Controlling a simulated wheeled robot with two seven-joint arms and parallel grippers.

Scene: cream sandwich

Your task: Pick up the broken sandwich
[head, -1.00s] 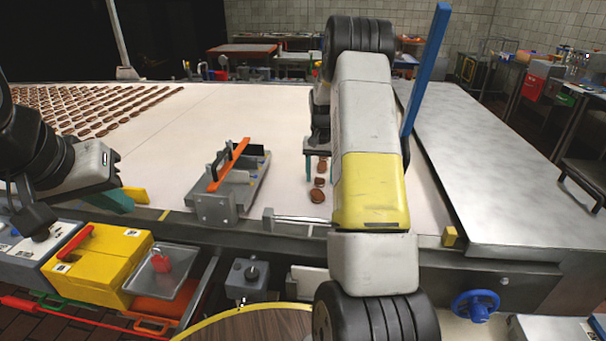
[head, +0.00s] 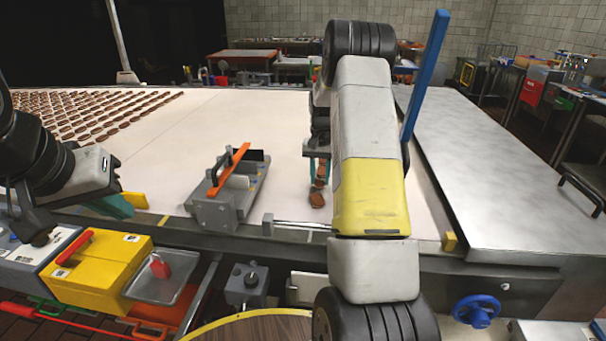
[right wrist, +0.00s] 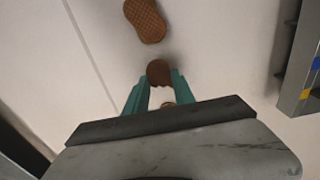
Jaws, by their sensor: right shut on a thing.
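My right gripper (head: 319,172) is low over the pale belt, its teal fingers closed around a brown sandwich piece (right wrist: 158,72). In the right wrist view, the fingertips (right wrist: 158,85) press close on both sides of this piece, and a small pale and brown bit shows nearer the palm. Another brown, waffle-patterned piece (right wrist: 146,20) lies apart on the belt; in the head view a brown piece (head: 317,199) lies just in front of the fingers. My left gripper (head: 112,205) hangs over the belt's front edge at the left, its finger gap unclear.
A grey fixture with an orange bar (head: 228,170) stands on the belt (head: 175,150) left of my right gripper. Many brown sandwiches (head: 95,110) lie in rows at the far left. A blue post (head: 425,75) and a steel table (head: 490,160) are at the right.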

